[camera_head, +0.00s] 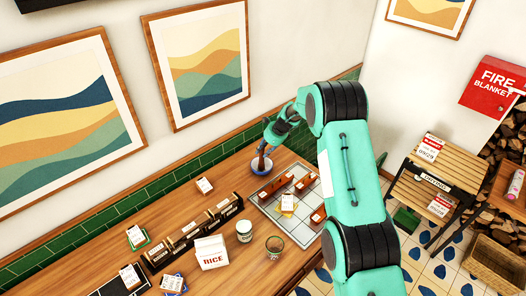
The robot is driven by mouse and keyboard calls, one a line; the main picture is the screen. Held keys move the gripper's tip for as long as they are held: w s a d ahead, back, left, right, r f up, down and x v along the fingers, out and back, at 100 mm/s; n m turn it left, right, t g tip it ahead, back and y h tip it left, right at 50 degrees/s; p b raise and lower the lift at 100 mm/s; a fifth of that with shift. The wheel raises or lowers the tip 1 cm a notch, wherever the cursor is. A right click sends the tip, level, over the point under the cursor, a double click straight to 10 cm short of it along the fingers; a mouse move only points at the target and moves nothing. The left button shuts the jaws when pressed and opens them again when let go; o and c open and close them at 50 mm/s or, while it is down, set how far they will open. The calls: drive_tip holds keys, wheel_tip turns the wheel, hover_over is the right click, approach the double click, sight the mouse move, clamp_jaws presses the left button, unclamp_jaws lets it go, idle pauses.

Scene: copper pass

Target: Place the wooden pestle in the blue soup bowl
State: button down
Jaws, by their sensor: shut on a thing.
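The blue soup bowl (254,169) stands on the wooden counter near the green tiled wall, below my gripper. My gripper (265,146) points down over the bowl and is shut on the wooden pestle (261,160), a small brown shape under the fingers. The pestle's lower part shows against the inside of the bowl. It is too small to tell whether the pestle touches the bowl.
A pale gridded mat (293,234) with several brown blocks lies right of the bowl. A RICE box (211,252), a white tub (244,231), a brown cup (273,247) and dark boxes (188,235) stand nearer. Bare counter (228,183) lies left of the bowl.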

drive_tip(key=shift+f, duration=0.15)
drive_tip(key=c, duration=1.4)
unclamp_jaws()
drive_tip(key=shift+b+v, duration=0.6)
drive_tip(key=shift+v, duration=5.5)
drive_tip(key=shift+w, duration=0.1)
